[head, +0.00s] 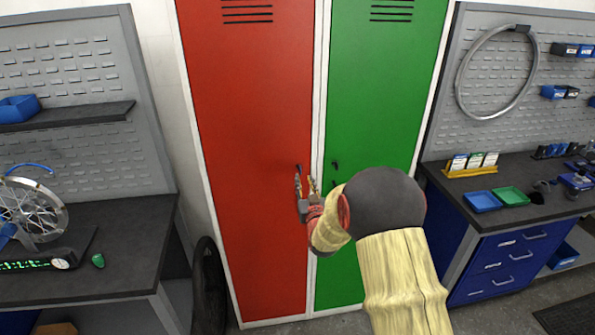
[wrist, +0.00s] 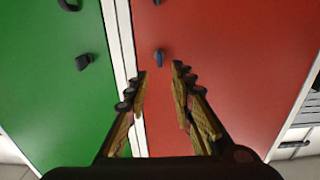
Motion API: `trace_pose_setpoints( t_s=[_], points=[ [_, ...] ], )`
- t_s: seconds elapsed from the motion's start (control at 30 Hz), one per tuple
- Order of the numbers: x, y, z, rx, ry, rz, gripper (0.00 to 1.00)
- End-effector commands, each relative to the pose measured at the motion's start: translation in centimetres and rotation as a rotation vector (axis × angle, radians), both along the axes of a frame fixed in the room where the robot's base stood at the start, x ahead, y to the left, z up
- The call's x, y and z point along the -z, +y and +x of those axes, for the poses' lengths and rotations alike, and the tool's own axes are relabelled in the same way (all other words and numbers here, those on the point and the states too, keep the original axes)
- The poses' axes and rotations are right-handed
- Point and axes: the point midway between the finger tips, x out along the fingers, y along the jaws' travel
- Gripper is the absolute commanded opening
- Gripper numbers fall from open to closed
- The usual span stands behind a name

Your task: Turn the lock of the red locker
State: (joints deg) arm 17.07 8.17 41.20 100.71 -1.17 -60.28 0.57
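The red locker (head: 245,120) stands left of the green locker (head: 385,80). Its lock is a small blue-grey knob (wrist: 159,57) on the red door, close to the white edge strip between the doors. In the wrist view it appears just beyond the fingertips, roughly centred between them. My gripper (wrist: 161,72) is open and empty, with its two fingers apart and pointing at the red door. In the head view my gripper (head: 304,184) is at the red door's right edge, and the fingers largely hide the lock there. I cannot tell whether the fingers touch it.
The green door has its own dark lock (head: 335,164) and, in the wrist view, a dark knob (wrist: 85,62). A workbench (head: 90,240) with a wheel is at left. A blue drawer cabinet (head: 510,265) is at right. A dark tyre (head: 208,285) leans beside the red locker.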

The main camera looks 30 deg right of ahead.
Motion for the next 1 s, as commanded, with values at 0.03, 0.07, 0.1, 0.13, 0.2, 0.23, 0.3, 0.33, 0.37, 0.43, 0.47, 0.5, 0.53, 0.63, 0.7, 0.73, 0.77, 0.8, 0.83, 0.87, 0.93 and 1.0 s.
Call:
trace_pose_setpoints(
  t_s=[0.03,0.07,0.1,0.13,0.2,0.23,0.3,0.33,0.37,0.43,0.47,0.5,0.53,0.63,0.7,0.73,0.77,0.8,0.83,0.87,0.93,1.0],
  points=[
    [0.1,-0.1,0.5,0.000,0.001,0.000,0.24],
    [0.2,-0.2,0.8,0.000,0.001,0.000,0.24],
    [0.1,-0.4,1.4,0.000,0.000,0.000,0.24],
    [0.1,-0.5,1.8,0.000,0.001,0.000,0.24],
    [0.1,-0.8,2.9,0.000,0.001,0.000,0.24],
    [0.1,-1.0,3.4,0.000,0.002,0.001,0.24],
    [0.1,-1.2,4.4,0.000,0.002,0.001,0.24],
    [0.2,-1.4,4.8,0.000,0.003,0.001,0.24],
    [0.2,-1.5,5.2,0.000,0.003,0.001,0.24],
    [0.1,-1.7,5.9,0.000,0.003,0.001,0.24],
    [0.1,-1.8,6.2,0.000,0.003,0.001,0.24],
    [0.1,-1.8,6.5,0.000,0.003,0.001,0.24],
    [0.1,-1.9,6.6,0.000,0.003,0.001,0.24],
    [0.1,-2.0,7.0,0.000,0.003,0.001,0.24],
    [0.1,-2.0,7.0,0.000,0.003,0.001,0.24],
    [0.1,-2.0,7.0,0.000,0.003,0.001,0.24],
    [0.1,-2.0,7.0,0.000,0.003,0.001,0.24],
    [0.1,-2.0,7.0,0.000,0.003,0.001,0.24],
    [0.1,-2.0,7.0,0.000,0.003,0.001,0.24],
    [0.1,-2.0,7.0,0.000,0.003,0.001,0.24],
    [0.1,-2.0,7.0,0.000,0.003,0.001,0.21],
    [0.1,-2.0,7.0,0.000,0.003,0.001,0.17]
  ],
)
